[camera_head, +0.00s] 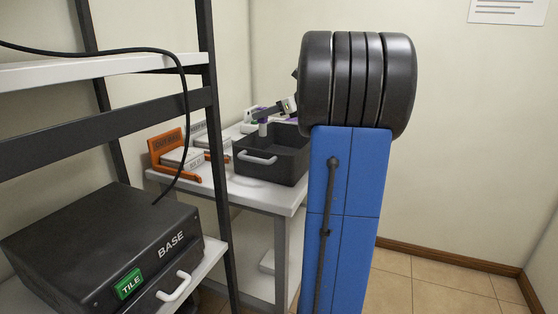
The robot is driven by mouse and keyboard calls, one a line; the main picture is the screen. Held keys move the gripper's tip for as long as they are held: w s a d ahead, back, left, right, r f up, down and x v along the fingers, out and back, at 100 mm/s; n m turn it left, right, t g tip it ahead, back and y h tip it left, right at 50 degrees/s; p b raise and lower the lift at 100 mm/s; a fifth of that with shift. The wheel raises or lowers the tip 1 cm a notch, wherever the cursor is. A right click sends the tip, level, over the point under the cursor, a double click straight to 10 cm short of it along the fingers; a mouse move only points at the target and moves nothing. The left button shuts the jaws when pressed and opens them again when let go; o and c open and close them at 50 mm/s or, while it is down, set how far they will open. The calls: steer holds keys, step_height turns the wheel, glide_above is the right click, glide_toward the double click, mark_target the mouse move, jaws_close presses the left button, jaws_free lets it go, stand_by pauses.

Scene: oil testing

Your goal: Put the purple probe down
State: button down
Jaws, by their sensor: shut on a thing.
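My gripper (264,116) is small in the picture, over the back left part of a black open bin on the white table. The probe hangs roughly upright at the bin's back left edge. I cannot tell whether its lower end touches anything. Another bit of purple shows farther right, close to my arm, too small to make out.
The black bin (256,172) with a white handle fills much of the white table (261,196). An orange holder (166,151) with light boxes stands left of it. A dark shelf rack (211,150) in front carries a black BASE case (95,235). A black cable hangs there.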

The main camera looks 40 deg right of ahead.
step_height(320, 180, down, 10)
steer(key=shift+a, duration=0.1)
stand_by(0.4)
steer(key=shift+f, duration=0.2)
steer(key=c, duration=1.5)
jaws_free()
steer(key=shift+r, duration=0.1)
steer(key=shift+s+r, duration=0.1)
steer(key=shift+r, duration=0.1)
steer(key=v, duration=1.1)
steer(key=shift+s+r, duration=0.1)
steer(key=shift+s, duration=0.2)
